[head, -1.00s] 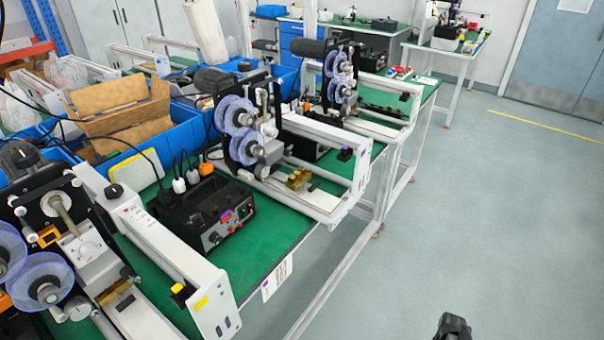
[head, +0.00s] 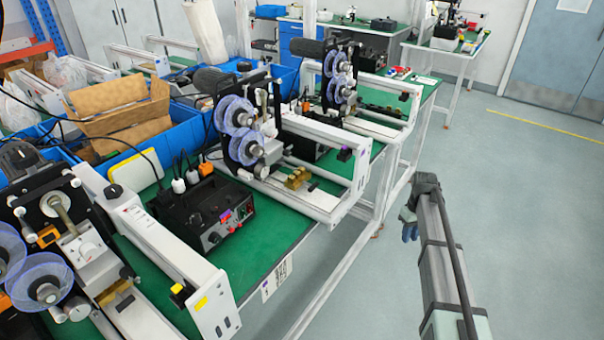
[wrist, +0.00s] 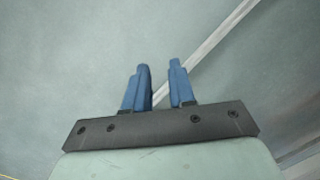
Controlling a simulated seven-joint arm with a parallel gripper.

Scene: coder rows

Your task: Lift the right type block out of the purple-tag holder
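Brass type blocks (head: 297,177) sit low at the front of the middle machine (head: 322,202). I cannot separate the left and right block clearly at this size. My gripper (head: 409,226), with blue fingers, is over the floor to the right of the bench, well apart from the blocks. In the wrist view its two fingers (wrist: 160,72) stand apart with nothing between them; only floor and a bench leg show beyond.
A nearer machine with a yellow tag (head: 201,304) and a dark box with a lit display (head: 212,212) stand left of the middle machine on the green bench (head: 262,245). Another machine (head: 375,100) stands behind. White bench legs (head: 318,285) border the open floor.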

